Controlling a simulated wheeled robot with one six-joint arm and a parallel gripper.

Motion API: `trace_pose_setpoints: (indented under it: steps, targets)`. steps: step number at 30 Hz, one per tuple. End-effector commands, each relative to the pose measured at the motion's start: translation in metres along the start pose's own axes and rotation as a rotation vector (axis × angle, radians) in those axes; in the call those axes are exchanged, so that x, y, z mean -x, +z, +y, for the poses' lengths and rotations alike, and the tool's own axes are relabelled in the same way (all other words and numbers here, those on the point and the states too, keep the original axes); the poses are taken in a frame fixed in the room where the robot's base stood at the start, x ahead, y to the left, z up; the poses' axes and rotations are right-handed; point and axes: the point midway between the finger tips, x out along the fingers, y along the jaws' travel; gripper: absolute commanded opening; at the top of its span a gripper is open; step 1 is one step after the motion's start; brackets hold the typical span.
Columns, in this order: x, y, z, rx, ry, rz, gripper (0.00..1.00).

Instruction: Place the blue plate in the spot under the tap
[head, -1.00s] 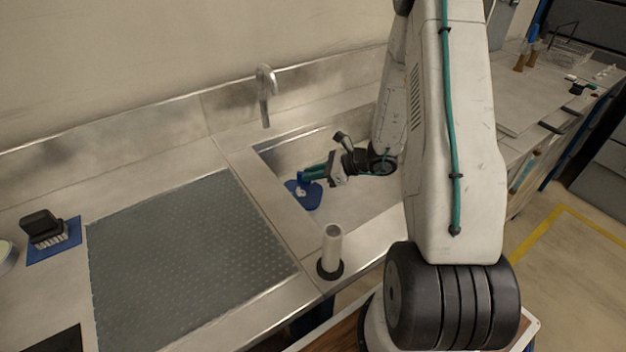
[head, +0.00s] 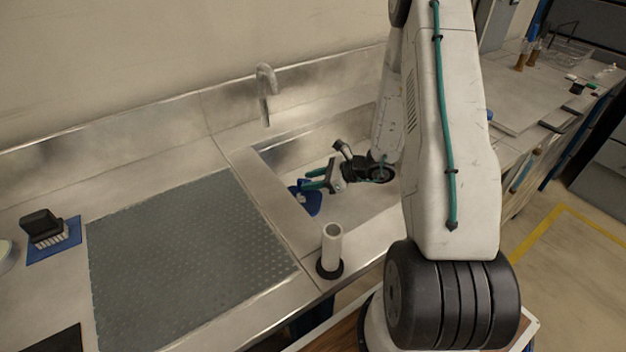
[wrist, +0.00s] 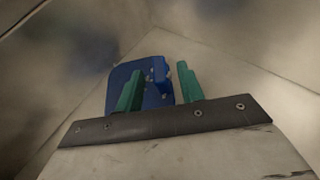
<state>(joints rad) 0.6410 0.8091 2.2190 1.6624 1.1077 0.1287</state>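The blue plate (head: 309,200) lies in the sink, near its left wall and in front of the tap (head: 264,92). It has a raised blue part on it, which shows in the wrist view (wrist: 161,74). My gripper (head: 308,179) is low in the sink, just right of the plate, with its green fingers pointing left toward it. In the wrist view the two fingers (wrist: 158,86) are spread, with the raised part beyond and between them, near the left finger. I see no grip on it. Whether a finger touches the plate is hard to tell.
The sink's left rim (head: 262,190) and walls surround my gripper closely. A white upright tube on a black foot (head: 331,248) stands at the front rim.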

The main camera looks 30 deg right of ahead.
Motion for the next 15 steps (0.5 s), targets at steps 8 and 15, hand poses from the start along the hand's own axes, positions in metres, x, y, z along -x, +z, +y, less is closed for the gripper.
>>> trace_pose_setpoints:
  steps: [8,15]
  targets:
    - [0.037,0.002,-0.002,0.001,-0.006,0.000,0.38]
    - [0.088,0.002,-0.001,0.001,-0.006,0.000,0.38]
